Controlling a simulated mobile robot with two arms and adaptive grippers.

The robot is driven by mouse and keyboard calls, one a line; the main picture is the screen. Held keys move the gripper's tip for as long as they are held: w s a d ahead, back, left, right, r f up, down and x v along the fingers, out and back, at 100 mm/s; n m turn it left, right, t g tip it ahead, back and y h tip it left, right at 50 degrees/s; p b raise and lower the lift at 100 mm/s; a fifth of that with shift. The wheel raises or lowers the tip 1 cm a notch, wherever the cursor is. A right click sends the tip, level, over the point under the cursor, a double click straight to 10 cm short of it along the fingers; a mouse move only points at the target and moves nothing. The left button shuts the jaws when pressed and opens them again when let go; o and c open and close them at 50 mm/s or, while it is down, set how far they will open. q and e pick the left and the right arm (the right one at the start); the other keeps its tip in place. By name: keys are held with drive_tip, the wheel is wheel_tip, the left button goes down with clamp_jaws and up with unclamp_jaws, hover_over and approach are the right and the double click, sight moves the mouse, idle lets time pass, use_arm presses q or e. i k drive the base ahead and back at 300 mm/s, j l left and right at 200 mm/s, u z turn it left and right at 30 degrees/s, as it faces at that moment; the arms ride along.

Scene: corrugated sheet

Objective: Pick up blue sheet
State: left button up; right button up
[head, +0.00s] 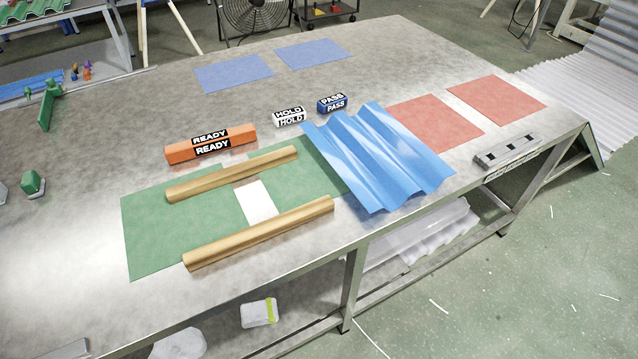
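The blue sheet (378,155) is a shiny corrugated panel lying on the metal table in the head view, right of the centre. Its left part lies over the edge of a green mat (150,230), and its right side reaches toward a red mat (437,122). Its near corner lies close to the table's front edge. Neither gripper shows in the head view, and nothing is holding the sheet.
Two wooden rods (260,232) lie left of the sheet. An orange READY block (210,145), a white HOLD block (289,117) and a blue PASS block (332,103) stand behind. A grey slotted bar (507,150) lies right. Blue mats (234,73) lie at the back.

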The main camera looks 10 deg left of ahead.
sight(381, 161)
drive_tip(key=l+u, duration=0.15)
drive_tip(key=u, duration=0.2)
drive_tip(key=i+l+u, duration=0.1)
drive_tip(key=u, duration=0.3)
drive_tip(key=i+l+u, duration=0.1)
drive_tip(key=l+u, duration=0.2)
drive_tip(key=l, duration=0.9)
drive_tip(key=l+u, duration=0.3)
drive_tip(key=l, duration=0.9)
